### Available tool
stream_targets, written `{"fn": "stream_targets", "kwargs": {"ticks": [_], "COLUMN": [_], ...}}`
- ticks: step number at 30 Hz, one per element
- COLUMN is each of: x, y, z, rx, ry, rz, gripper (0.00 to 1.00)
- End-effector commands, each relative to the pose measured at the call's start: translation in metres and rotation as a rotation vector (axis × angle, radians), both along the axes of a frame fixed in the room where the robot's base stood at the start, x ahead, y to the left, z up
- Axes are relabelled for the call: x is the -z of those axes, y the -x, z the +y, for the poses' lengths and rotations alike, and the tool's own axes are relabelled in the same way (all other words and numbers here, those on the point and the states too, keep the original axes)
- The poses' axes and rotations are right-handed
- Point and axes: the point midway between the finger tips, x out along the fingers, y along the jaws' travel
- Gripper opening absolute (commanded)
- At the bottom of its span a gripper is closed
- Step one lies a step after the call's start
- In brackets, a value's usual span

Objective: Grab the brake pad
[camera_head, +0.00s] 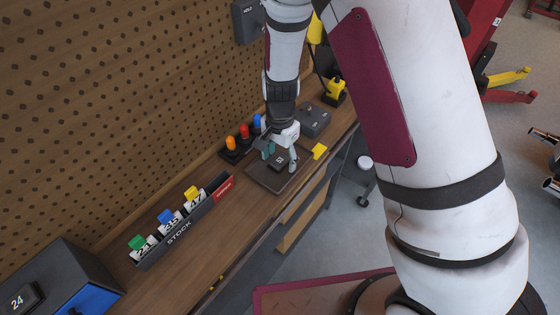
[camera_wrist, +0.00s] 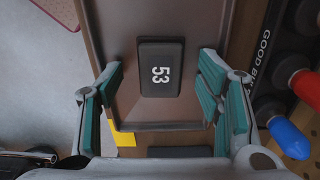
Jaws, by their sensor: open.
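The dark block marked 53 (camera_wrist: 161,68), which seems to be the brake pad, lies flat in a shallow brown tray (camera_wrist: 112,45) on the bench. In the head view the pad (camera_head: 278,161) is partly covered by my gripper. My gripper (camera_wrist: 161,90) is open, with its teal-lined fingers to the left and right of the pad. In the wrist view gaps show between the pad and both fingers. In the head view my gripper (camera_head: 281,157) points down over the tray (camera_head: 263,180).
A stock rack (camera_head: 180,232) with numbered cards stands along the bench. Orange, red and blue knobs (camera_head: 244,132) stand beside the tray, close to my gripper. A yellow piece (camera_head: 319,151) lies at the tray's other side. A pegboard wall (camera_head: 120,90) rises behind the bench.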

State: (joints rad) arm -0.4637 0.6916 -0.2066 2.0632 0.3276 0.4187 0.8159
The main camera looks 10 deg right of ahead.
Motion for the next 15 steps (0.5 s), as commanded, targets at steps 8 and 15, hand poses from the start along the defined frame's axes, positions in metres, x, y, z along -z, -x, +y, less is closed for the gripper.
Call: {"fn": "stream_targets", "kwargs": {"ticks": [8, 15], "x": [0.0003, 0.0006], "y": [-0.0004, -0.0002], "z": [0.0005, 0.0004], "rx": [-0.001, -0.001], "ry": [-0.001, 0.0], "rz": [-0.001, 0.0], "gripper": [0.46, 0.0]}}
